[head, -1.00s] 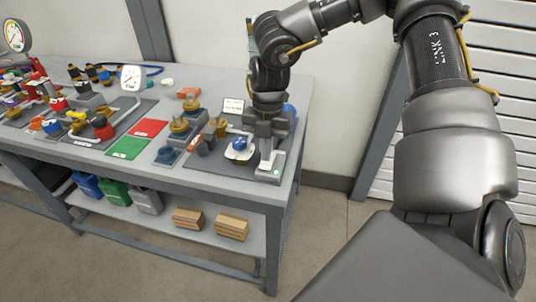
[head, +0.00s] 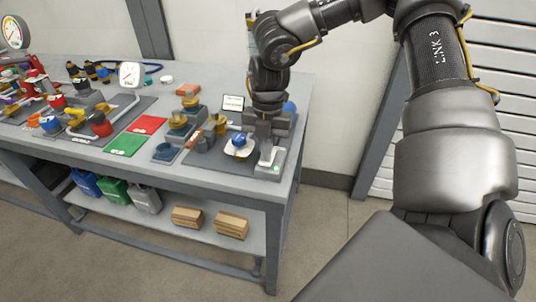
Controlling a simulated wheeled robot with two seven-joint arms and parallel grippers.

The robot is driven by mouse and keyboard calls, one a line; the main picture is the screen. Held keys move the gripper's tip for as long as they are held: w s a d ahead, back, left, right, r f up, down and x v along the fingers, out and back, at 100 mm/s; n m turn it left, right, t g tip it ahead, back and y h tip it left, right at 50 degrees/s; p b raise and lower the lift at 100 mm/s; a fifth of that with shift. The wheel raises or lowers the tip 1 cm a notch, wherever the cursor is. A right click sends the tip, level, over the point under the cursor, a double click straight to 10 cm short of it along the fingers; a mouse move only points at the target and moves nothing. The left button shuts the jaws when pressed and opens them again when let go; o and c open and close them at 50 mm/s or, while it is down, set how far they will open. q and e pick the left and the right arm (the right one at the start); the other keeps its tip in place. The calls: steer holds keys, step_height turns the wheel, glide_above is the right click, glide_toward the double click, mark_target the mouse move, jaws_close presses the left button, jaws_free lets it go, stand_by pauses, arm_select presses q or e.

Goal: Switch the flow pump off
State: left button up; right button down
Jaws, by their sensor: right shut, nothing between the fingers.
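The flow pump seems to be the unit at the right end of the bench, with a blue-topped white part (head: 239,142) on a dark plate. Beside it stands a small light-grey box (head: 268,171) with a pale green light on its front. My right gripper (head: 268,152) points down over this box, shut and empty. Its fingertips are at or just above the box; I cannot tell whether they touch. The gripper and wrist hide part of the unit behind, and no switch position can be made out. My left gripper is not in view.
A small sign (head: 233,103) stands behind the unit. Brass-coloured valves (head: 179,122), red (head: 147,125) and green (head: 126,145) mats, and a white gauge (head: 131,75) are to the left. Cans and wooden blocks (head: 231,225) lie on the lower shelf. The floor in front is clear.

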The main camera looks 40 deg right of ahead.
steer(key=shift+f+b, duration=0.3)
steer(key=shift+f, duration=0.05)
steer(key=shift+r, duration=0.1)
steer(key=shift+r+p, duration=1.75)
steer(key=shift+r, duration=1.75)
